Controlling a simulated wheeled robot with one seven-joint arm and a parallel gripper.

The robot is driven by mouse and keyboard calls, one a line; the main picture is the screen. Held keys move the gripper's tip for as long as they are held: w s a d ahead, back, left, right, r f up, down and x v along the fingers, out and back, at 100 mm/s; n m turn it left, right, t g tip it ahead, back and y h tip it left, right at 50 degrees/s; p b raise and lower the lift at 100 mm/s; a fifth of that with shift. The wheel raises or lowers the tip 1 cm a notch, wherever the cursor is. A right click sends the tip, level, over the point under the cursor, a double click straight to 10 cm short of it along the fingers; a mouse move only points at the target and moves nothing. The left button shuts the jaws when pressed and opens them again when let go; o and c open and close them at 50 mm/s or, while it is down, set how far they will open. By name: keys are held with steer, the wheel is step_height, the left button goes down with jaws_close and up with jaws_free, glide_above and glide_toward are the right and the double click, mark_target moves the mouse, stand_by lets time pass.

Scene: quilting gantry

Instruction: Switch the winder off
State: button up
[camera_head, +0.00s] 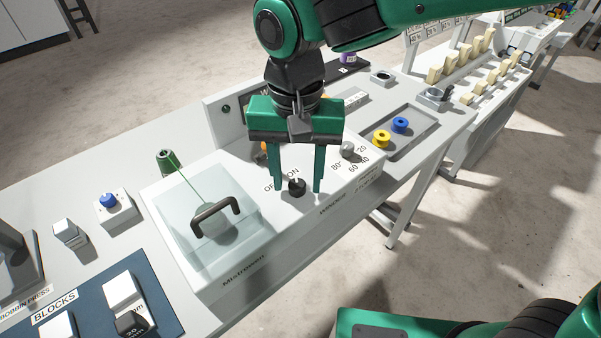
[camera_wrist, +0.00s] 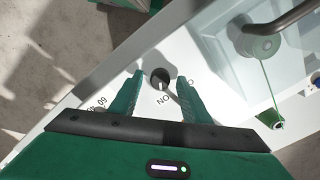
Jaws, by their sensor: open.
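The winder (camera_head: 330,165) is a white box-shaped unit on the grey bench. Its black OFF/ON knob (camera_head: 297,187) sits on the top panel near the front edge, with OFF lettered at its left and ON at its upper right. My gripper (camera_head: 297,191) is open, pointing down, with one finger on each side of the knob. In the wrist view the dark round knob (camera_wrist: 160,77) lies between the fingertips, with a light pointer mark toward the ON lettering. I cannot tell whether the fingers touch the knob.
A clear lid with a dark handle (camera_head: 215,214) stands close left of the knob. A grey dial (camera_head: 348,149) marked with numbers is to the right. A green thread cone (camera_head: 166,160) stands behind the lid.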

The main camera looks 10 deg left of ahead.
steer(key=shift+f, duration=0.25)
steer(key=c, duration=1)
steer(key=shift+d, duration=0.1)
steer(key=shift+c, duration=0.2)
steer(key=n, duration=1.1)
steer(key=shift+n, duration=0.3)
